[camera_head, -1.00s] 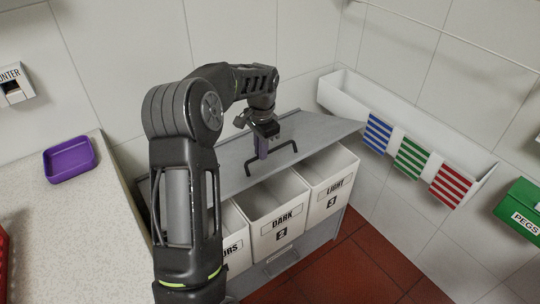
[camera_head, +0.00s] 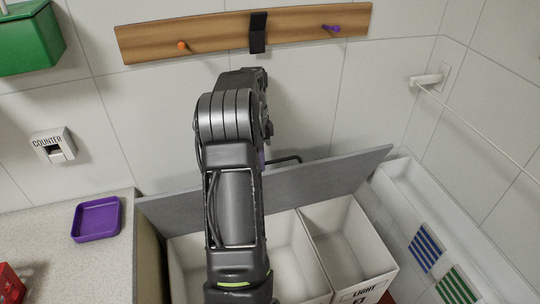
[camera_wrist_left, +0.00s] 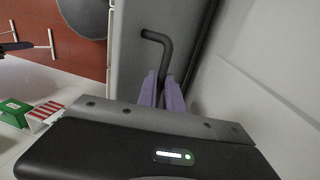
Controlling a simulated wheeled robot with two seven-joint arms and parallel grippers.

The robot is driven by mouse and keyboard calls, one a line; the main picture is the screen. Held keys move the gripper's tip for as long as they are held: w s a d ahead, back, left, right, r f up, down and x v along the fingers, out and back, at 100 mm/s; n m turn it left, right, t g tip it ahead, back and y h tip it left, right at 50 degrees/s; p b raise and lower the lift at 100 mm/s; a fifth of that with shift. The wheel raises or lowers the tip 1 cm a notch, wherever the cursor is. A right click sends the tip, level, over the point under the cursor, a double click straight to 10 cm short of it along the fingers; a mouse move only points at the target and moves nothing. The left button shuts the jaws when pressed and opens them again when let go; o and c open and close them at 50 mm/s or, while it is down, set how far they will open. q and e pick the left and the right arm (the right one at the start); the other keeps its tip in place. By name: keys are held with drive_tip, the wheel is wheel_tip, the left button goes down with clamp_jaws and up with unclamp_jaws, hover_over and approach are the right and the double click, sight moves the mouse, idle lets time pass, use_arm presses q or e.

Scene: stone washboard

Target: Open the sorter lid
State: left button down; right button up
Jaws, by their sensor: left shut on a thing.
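The grey sorter lid (camera_head: 330,180) is raised and tilted steeply back toward the wall, above the white bins. Its dark bar handle (camera_head: 287,160) shows partly beside my arm in the head view. In the left wrist view the bent handle (camera_wrist_left: 158,42) runs down to between the purple fingers of my left gripper (camera_wrist_left: 163,80), which is shut on it. The lid (camera_wrist_left: 135,60) is next to the fingers there. In the head view my own arm hides most of the left gripper and the lid's middle. My right gripper is not in view.
Open white bins, one marked LIGHT (camera_head: 345,240), stand below the lid. A counter (camera_head: 100,260) with a purple tray (camera_head: 97,218) is at left. A white trough (camera_head: 420,205) with striped panels is at right. A wooden peg rail (camera_head: 200,35) is above.

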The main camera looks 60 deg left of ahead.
use_arm(q)
drive_tip(key=shift+s+a+f, duration=0.1)
drive_tip(key=shift+a+f, duration=0.1)
drive_tip(key=shift+a, duration=0.15)
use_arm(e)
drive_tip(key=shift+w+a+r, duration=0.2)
use_arm(q)
drive_tip(key=c, duration=1.9)
unclamp_jaws()
drive_tip(key=shift+c, duration=0.2)
drive_tip(key=o, duration=0.3)
drive_tip(key=shift+a+f, duration=0.1)
drive_tip(key=shift+o, duration=0.7)
drive_tip(key=shift+r, duration=0.2)
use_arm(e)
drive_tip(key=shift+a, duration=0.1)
